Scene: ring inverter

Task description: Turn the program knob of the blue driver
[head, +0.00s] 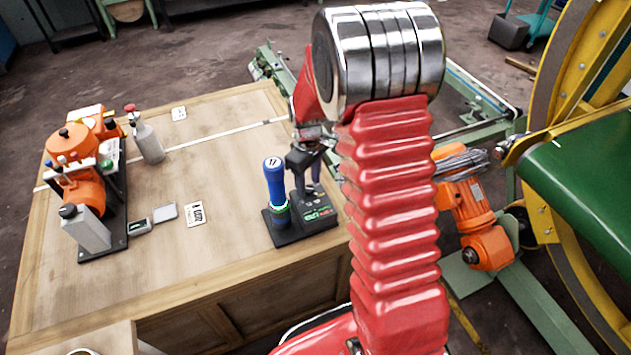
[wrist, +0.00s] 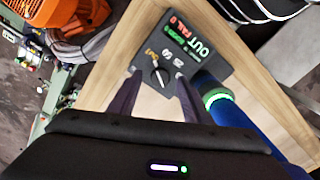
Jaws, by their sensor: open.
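The blue driver (head: 275,184) stands upright in a black base unit (head: 290,232), with a glowing green-white ring near its lower end. In the wrist view the driver (wrist: 244,128) is at the right, beside the base unit's panel (wrist: 200,66). The program knob (wrist: 157,77) is a small dark dial with a pale pointer, with yellow and white markings around it. My gripper (wrist: 158,78) is open, its two dark fingers appearing on either side of the knob. I cannot tell whether they touch it. In the head view my gripper (head: 308,182) points down over the unit and hides the knob.
The panel shows red and green lettering. The wooden table (head: 235,120) also holds an orange machine (head: 72,150), a grey bottle (head: 148,142), a white card (head: 195,214) and small boxes. The driver stands close beside my gripper. Green rails and an orange motor (head: 470,215) lie beyond the table's right side.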

